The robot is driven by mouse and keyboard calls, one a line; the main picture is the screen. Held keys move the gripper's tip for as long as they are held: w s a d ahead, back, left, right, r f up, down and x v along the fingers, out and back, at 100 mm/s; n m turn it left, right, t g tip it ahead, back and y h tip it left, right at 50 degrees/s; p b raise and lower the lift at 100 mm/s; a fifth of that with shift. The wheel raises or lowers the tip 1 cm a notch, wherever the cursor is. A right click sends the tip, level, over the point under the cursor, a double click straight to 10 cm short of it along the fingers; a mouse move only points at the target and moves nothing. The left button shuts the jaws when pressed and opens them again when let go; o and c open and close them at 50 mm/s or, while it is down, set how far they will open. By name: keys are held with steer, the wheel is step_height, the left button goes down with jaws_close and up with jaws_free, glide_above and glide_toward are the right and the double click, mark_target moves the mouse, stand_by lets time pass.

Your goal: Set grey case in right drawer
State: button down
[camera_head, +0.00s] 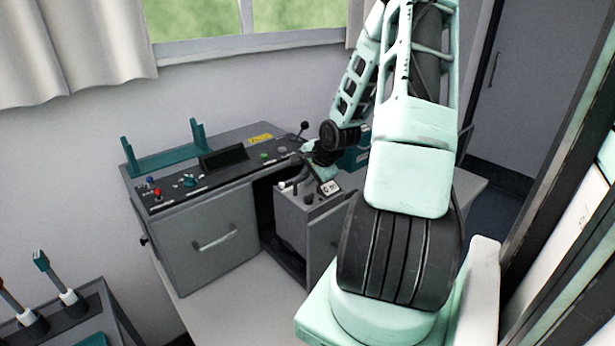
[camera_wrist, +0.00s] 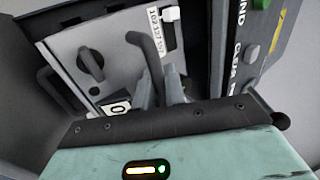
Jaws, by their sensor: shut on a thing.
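The grey case (camera_head: 296,222) is a boxy unit with a knob, a small "0" label and a dark bent handle on top. In the head view it is at the dark opening in the printer's front, right of the left drawer (camera_head: 208,245). My gripper (camera_head: 318,168) is over its top. In the wrist view, the case's top panel (camera_wrist: 112,50) fills the middle, and my gripper (camera_wrist: 160,88) is shut on its handle (camera_wrist: 146,55). My arm hides the right part of the printer, and I cannot tell how far the case sits inside the opening.
Light table surface is clear in front.

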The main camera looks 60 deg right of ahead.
mark_target(307, 189)
steer(key=shift+f+b, duration=1.1)
steer(key=shift+f, duration=0.85)
steer(key=c, duration=1.4)
jaws_free()
steer(key=shift+o, duration=0.2)
steer(key=p+v, duration=0.7)
steer(key=v, duration=1)
steer(key=shift+r, duration=0.2)
